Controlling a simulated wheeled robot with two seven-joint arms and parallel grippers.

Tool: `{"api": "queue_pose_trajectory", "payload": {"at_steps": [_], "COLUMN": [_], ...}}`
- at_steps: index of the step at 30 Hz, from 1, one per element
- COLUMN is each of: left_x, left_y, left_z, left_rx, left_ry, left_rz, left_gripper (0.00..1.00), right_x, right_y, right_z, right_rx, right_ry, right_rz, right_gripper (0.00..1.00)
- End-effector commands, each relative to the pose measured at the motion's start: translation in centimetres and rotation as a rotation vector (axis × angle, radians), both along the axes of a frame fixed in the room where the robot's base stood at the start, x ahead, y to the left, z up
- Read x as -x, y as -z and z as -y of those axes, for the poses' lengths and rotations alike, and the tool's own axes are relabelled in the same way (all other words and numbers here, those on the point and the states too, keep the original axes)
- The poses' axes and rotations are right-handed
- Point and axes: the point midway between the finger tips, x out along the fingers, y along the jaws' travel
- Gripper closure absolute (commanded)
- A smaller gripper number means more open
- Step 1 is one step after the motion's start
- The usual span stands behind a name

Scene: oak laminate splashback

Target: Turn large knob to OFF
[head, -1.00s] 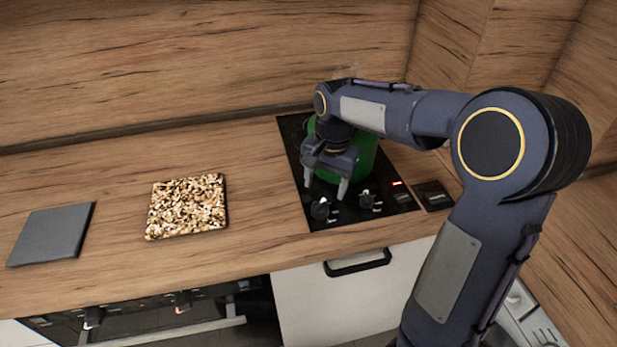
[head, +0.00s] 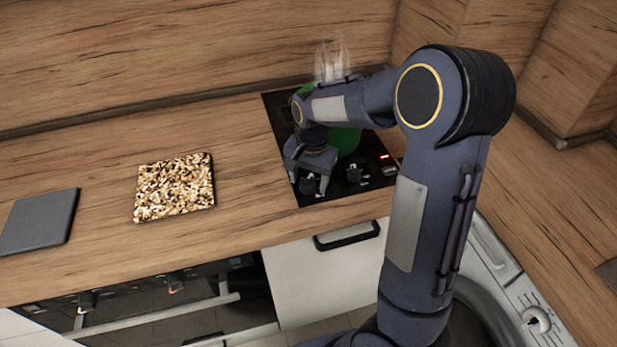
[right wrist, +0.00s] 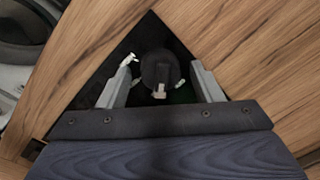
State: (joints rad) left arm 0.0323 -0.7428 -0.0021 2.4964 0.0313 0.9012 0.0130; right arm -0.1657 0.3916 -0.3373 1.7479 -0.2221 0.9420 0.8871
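Two black knobs sit on the front of the black hob (head: 272,112). The left knob (head: 307,187) is under my right gripper (head: 309,186), and the right knob (head: 354,175) stands clear beside it. In the right wrist view a round black knob (right wrist: 158,70) with a light pointer lies between the two fingers of my right gripper (right wrist: 162,82). There is a gap on both sides, so the gripper is open around it, pointing down. I cannot tell how far above the hob the fingertips are. The knob labels are too small to read. My left gripper is not in view.
A green pot (head: 346,139) with steam above it stands on the hob behind my right gripper. A red light (head: 384,157) glows at the hob's right. A nut-covered board (head: 174,187) and a grey slab (head: 38,222) lie on the counter at left.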

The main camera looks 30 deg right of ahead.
Motion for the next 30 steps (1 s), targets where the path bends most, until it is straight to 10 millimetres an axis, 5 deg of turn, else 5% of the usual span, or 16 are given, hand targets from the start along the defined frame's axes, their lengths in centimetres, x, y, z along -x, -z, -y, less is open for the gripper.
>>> {"api": "queue_pose_trajectory", "payload": {"at_steps": [10,20,30], "left_x": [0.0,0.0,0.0], "left_y": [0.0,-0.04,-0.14], "left_z": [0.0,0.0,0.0], "left_rx": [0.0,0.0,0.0], "left_ry": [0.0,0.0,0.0], "left_rz": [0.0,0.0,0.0], "left_gripper": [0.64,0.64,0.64], "right_x": [0.0,-0.01,-0.07], "right_y": [-0.04,-0.05,-0.06], "right_z": [0.0,0.03,0.05], "right_rx": [0.0,-0.001,-0.001], "right_ry": [0.0,-0.056,-0.299], "right_rz": [0.0,-0.001,0.0], "right_gripper": [0.84,0.84,0.84]}}
